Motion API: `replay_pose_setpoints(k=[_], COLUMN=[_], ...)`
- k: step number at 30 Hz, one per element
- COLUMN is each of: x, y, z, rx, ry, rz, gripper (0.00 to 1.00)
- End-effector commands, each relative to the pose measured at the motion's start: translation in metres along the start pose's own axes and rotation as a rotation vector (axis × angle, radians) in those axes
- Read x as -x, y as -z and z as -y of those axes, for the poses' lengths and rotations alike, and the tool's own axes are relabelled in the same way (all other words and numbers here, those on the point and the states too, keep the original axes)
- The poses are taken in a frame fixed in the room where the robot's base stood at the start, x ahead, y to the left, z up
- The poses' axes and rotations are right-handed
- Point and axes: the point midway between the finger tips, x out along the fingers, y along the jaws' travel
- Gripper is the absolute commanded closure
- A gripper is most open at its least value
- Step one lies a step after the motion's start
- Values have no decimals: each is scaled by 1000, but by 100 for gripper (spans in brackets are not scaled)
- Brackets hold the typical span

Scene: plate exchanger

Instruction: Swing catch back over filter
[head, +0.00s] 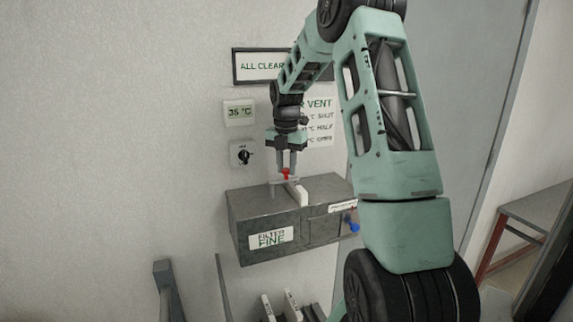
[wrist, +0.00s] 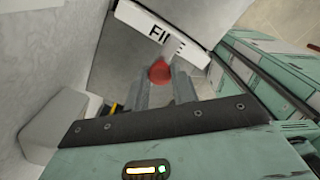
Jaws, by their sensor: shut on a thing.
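The catch has a red knob (head: 286,174) and a thin grey bar (head: 279,182), on top of a grey metal box (head: 262,209) on the wall. My gripper (head: 286,168) points down and is shut on the red knob, which also shows between the fingers in the wrist view (wrist: 160,71). The white filter (head: 299,194) stands in the top of the box, close beside the knob. In the wrist view the filter's white face (wrist: 148,27) carries lettering, partly covered by the catch. The catch's pivot cannot be made out.
The box front has a "FILTER FINE" label (head: 271,238) and a blue knob (head: 351,227) at right. A 35 °C display (head: 239,112) and a dial (head: 243,154) are on the wall. More white pieces (head: 268,307) stand below. A bench (head: 540,211) is far right.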

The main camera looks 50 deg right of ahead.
Motion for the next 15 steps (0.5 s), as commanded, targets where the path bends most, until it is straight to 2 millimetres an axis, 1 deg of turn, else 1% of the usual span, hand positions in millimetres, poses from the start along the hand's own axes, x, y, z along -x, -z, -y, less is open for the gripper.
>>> replay_pose_setpoints(k=[15], x=[2], y=[-1], z=[-2], rx=[28], ry=[-4], rz=[4], gripper=[100])
